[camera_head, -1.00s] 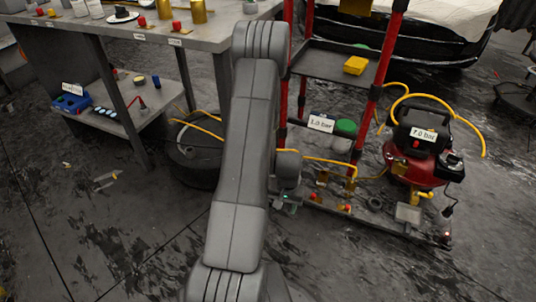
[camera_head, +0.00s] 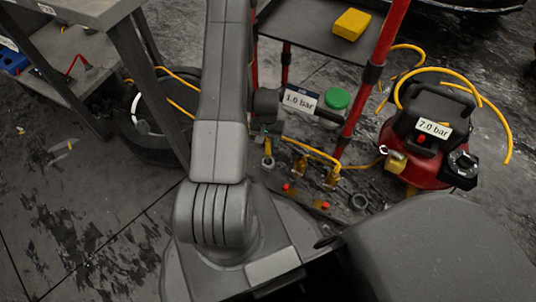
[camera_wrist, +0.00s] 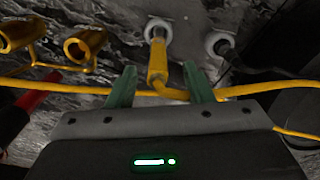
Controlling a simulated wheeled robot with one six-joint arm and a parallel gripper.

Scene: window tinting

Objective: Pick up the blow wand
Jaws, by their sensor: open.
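A yellow-handled tool with a metal tip, which looks like the blow wand (camera_wrist: 157,62), stands in a light ring holder in the wrist view. A yellow hose (camera_wrist: 240,90) meets its lower end. My gripper (camera_wrist: 160,80) is open, with its two green fingers on either side of the wand's handle. I cannot tell whether either finger touches it. In the head view, my gripper (camera_head: 266,132) is small and partly hidden by my arm, just above the low shelf with the holders.
A second ring holder (camera_wrist: 217,42) with a dark tool is to the right, and brass cylinders (camera_wrist: 85,45) are at left. The red rack post (camera_head: 365,90) and red compressor (camera_head: 415,160) stand right of my gripper. A dark tyre (camera_head: 150,145) lies left.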

